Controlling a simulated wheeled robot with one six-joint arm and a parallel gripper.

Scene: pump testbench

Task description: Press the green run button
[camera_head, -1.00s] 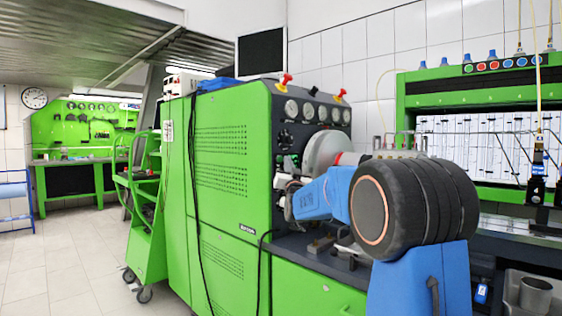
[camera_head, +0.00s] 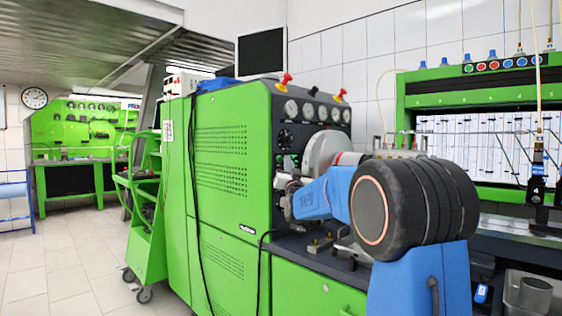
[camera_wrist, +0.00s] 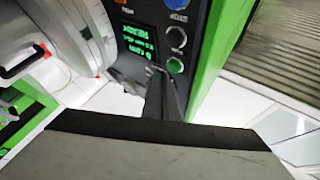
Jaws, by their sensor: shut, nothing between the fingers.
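The green run button (camera_wrist: 175,65) shows in the wrist view on a dark control panel, lowest in a column of round controls. My gripper (camera_wrist: 158,75) is shut and empty. Its dark fingertips appear just left of and below the green button in the picture. I cannot tell whether they touch the panel. In the head view the panel is on the green test bench (camera_head: 232,160), beside the large grey disc. There my arm hides part of the bench front, and the button and fingertips are too small to make out.
A small display with green text (camera_wrist: 138,40) sits left of the button. A dark-centred round control (camera_wrist: 177,38) and a blue one (camera_wrist: 177,4) lie above it. The large grey disc (camera_wrist: 75,35) is close on the left. The green panel edge (camera_wrist: 215,50) borders the right.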

